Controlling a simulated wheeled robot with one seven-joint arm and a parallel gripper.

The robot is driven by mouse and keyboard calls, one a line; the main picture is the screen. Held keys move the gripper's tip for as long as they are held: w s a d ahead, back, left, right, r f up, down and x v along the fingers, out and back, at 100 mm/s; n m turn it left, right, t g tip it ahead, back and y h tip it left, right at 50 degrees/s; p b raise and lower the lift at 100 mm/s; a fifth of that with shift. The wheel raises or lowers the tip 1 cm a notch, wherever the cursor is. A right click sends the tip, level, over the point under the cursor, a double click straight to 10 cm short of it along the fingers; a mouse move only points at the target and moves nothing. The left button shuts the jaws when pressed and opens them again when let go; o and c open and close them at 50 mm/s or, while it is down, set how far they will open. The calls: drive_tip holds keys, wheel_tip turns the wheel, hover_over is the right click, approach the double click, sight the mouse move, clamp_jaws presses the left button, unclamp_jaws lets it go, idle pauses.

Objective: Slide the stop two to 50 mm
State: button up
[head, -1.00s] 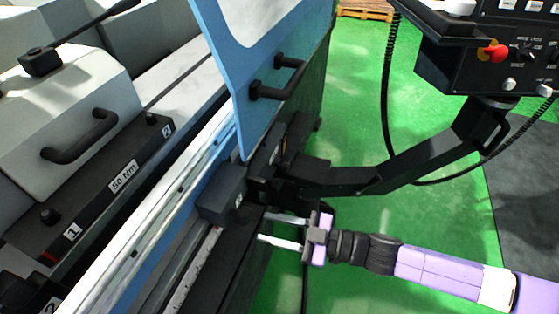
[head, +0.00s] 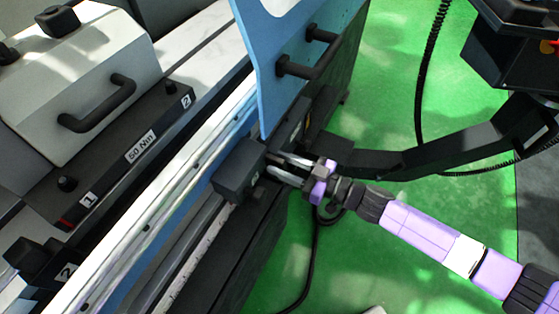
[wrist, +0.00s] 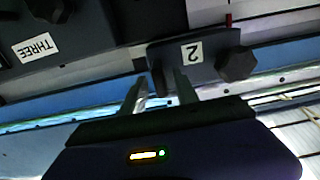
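Stop two is a dark block (head: 240,172) on the front rail in the head view, with a small label on the side facing my gripper. In the wrist view the block (wrist: 192,62) shows a white label with a 2, a black knob to the right and a dark tab at its lower left corner. My gripper (head: 272,167) is just right of the block in the head view. In the wrist view its fingers (wrist: 158,90) are apart, with the dark tab seen between their tips. Contact cannot be told.
A part marked THREE (wrist: 42,48) is left of the block in the wrist view. A ruler (head: 190,265) runs below the block in the head view. The blue door (head: 300,45) with a handle and a black bracket arm (head: 420,160) stand near my gripper.

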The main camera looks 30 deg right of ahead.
drive_tip(key=shift+w+a, duration=0.25)
drive_tip(key=shift+w, duration=0.15)
clamp_jaws()
idle(1.3)
